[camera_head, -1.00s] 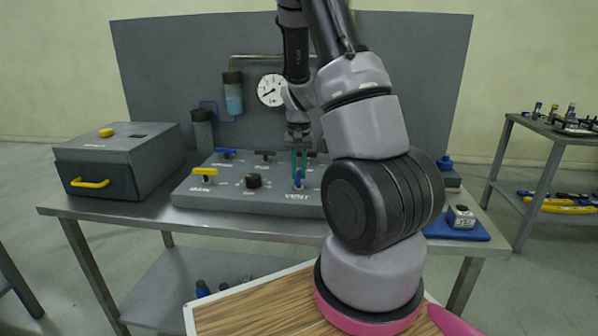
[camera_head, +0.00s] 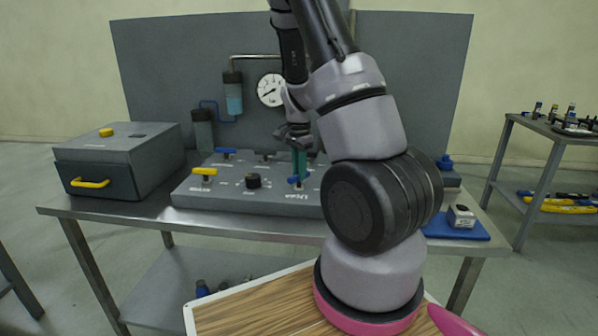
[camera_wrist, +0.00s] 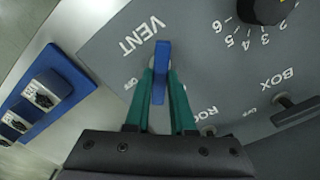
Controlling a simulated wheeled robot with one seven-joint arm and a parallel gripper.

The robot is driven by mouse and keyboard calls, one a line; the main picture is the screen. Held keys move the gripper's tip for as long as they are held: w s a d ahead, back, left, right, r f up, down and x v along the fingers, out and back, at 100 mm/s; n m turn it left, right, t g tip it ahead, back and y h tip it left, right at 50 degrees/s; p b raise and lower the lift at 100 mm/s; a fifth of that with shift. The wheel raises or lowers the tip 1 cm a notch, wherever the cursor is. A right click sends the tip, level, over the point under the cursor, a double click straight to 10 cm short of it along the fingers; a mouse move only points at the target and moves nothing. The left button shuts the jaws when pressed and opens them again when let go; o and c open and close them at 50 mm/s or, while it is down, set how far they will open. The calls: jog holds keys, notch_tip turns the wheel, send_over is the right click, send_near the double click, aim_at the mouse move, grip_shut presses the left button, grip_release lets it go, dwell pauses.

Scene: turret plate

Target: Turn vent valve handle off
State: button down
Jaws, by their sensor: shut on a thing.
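The vent valve handle (camera_wrist: 162,58) is a blue bar beside the printed VENT label in the wrist view. In the head view this blue handle (camera_head: 293,180) points to the left on the grey panel's front part. My gripper (camera_wrist: 160,88) has its green fingers closed around the bar, one on each side. In the head view my gripper (camera_head: 299,169) reaches down to the panel from above, partly hidden behind my arm. A small OFF mark shows next to the VENT label. The handle's pivot is hidden by the fingers.
The grey panel (camera_head: 240,198) also bears a yellow handle (camera_head: 205,172), a black knob (camera_head: 253,181) and another blue handle (camera_head: 225,152). A dark BOX handle (camera_wrist: 296,109) is nearby. A grey box (camera_head: 120,160) stands left; a blue tray (camera_head: 470,232) lies right.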

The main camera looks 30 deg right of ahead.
jog(key=m, duration=0.5)
jog(key=shift+m, duration=2.5)
jog(key=c, duration=0.8)
grip_release()
jog(key=shift+o, duration=0.2)
notch_tip(320, 180, up, 11)
